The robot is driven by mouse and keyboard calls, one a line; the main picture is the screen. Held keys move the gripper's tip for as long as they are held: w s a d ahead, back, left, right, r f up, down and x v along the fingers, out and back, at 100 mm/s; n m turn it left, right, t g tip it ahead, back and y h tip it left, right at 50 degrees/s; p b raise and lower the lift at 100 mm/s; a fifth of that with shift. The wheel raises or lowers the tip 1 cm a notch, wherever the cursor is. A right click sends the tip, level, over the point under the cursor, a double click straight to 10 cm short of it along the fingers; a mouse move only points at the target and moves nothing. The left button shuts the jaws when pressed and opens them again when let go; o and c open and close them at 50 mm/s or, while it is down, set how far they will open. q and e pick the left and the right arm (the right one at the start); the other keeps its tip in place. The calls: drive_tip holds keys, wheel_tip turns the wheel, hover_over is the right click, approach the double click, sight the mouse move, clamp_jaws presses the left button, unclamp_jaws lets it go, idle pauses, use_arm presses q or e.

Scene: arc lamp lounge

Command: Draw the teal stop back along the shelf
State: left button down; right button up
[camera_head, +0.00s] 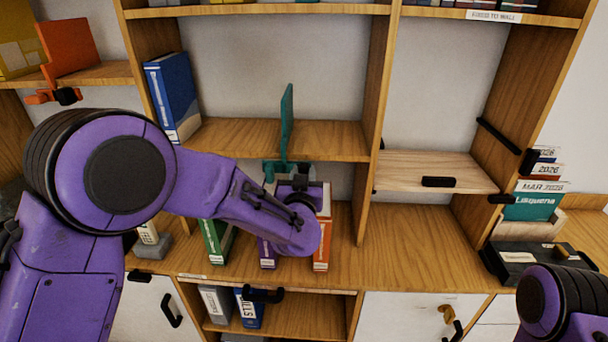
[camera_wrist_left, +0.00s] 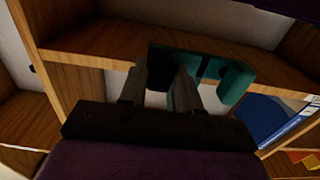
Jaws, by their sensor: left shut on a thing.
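The teal stop (camera_head: 287,120) stands upright on the middle shelf (camera_head: 235,138), with its lower part at the shelf's front edge. In the left wrist view the teal stop (camera_wrist_left: 236,86) shows just beyond my fingers. My left gripper (camera_wrist_left: 168,75) is shut on the stop's lower part at the shelf edge. In the head view my left gripper (camera_head: 286,178) is partly hidden behind my purple wrist. A blue book (camera_head: 172,95) stands at the left end of the same shelf, apart from the stop. My right gripper is not in view; only part of my right arm shows at lower right.
Below the shelf stand a green book (camera_head: 215,240) and an orange-and-white book (camera_head: 322,240), close to my left wrist. A pale board with a black handle (camera_head: 438,182) is in the bay to the right. The shelf between blue book and stop is clear.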

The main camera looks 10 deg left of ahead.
use_arm(q)
drive_tip(key=c, duration=0.9)
unclamp_jaws()
drive_tip(key=s+b, duration=0.1)
drive_tip(key=s, duration=0.2)
drive_tip(key=s+d, duration=0.1)
drive_tip(key=s, duration=0.3)
drive_tip(key=s+b, duration=0.1)
drive_tip(key=s, duration=0.2)
drive_tip(key=shift+s+d+b, duration=0.2)
drive_tip(key=shift+d+b, duration=0.1)
drive_tip(key=shift+b, duration=0.05)
